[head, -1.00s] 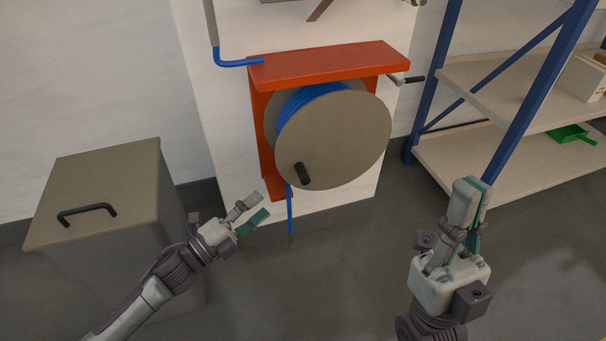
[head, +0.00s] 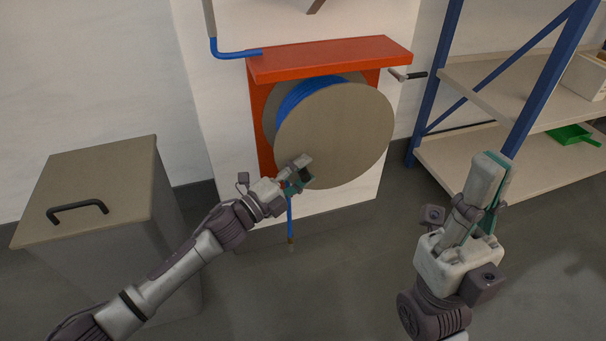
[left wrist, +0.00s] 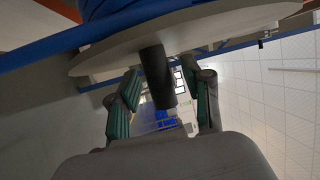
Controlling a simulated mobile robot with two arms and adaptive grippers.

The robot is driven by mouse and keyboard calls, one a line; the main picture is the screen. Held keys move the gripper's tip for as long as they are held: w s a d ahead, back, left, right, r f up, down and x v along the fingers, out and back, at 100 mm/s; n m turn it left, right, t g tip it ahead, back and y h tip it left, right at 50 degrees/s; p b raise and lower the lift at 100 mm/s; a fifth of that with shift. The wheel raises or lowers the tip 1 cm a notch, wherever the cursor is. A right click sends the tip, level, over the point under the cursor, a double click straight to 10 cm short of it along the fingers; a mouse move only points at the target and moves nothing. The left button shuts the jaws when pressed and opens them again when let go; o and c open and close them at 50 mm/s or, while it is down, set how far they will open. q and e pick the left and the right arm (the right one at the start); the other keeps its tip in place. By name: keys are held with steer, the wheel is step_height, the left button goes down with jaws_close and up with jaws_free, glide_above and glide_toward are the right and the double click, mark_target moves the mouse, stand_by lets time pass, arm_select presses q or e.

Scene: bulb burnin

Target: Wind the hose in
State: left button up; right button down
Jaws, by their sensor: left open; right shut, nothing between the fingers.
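The hose reel has a round grey-brown disc (head: 340,135) in a red wall bracket (head: 330,58). Blue hose (head: 302,95) is wound behind the disc. The hose's free end (head: 290,225) hangs below the reel, short of the floor. My left gripper (head: 302,175) is at the disc's lower left, over the crank handle, which it mostly hides in the head view. In the left wrist view the black handle (left wrist: 157,77) stands between the open fingers (left wrist: 163,105), not clamped. My right gripper (head: 492,170) is shut and empty, away to the right of the reel.
A grey lidded bin (head: 95,190) with a black handle stands at the left. A blue-framed shelf (head: 490,80) with a green dustpan (head: 572,137) is at the right. The floor between is clear.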

arm_select(q)
steer(key=shift+w+d, duration=0.1)
jaws_close()
stand_by(0.3)
